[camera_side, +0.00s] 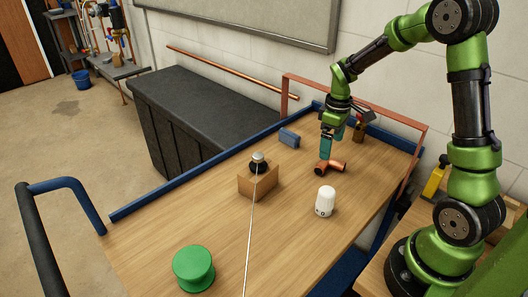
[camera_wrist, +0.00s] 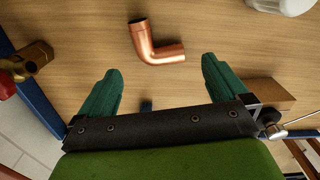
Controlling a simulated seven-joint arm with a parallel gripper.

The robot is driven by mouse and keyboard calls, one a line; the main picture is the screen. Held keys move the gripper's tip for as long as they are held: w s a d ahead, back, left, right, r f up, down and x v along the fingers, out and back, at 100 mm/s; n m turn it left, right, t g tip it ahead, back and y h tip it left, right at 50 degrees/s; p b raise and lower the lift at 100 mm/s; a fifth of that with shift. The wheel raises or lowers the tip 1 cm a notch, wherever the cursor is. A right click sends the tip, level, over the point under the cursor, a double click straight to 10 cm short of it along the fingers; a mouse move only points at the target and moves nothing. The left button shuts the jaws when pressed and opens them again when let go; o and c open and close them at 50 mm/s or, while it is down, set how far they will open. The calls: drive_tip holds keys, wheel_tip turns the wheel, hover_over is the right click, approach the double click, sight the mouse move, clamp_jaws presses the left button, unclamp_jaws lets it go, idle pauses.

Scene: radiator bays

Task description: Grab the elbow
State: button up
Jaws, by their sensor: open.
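The copper elbow (camera_side: 330,166) lies on the wooden worktop, just below my gripper (camera_side: 325,147) in the side view. In the wrist view the elbow (camera_wrist: 155,45) is an L-shaped copper fitting with one open end toward the top and the other toward the right. My gripper (camera_wrist: 160,85) shows there as two teal fingers spread wide apart. It is open and empty. The elbow lies ahead of the fingertips, roughly midway between them sideways, and appears untouched.
A white cap-like piece (camera_side: 325,201) stands near the elbow. A wooden block (camera_side: 258,182) with a dark, silver-topped part and a thin rod is to the left. A blue piece (camera_side: 289,138), a brass fitting (camera_side: 359,131) and a green spool (camera_side: 194,268) also stand on the worktop. A blue rail (camera_side: 200,176) edges it.

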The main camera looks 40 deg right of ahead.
sight(329, 162)
wheel_tip(329, 162, down, 7)
drive_tip(key=shift+d+f, duration=0.1)
drive_tip(key=shift+f, duration=0.1)
idle(0.3)
drive_tip(key=shift+c, duration=0.5)
drive_tip(key=shift+r, duration=0.1)
drive_tip(key=c, duration=0.8)
drive_tip(key=shift+c, duration=0.2)
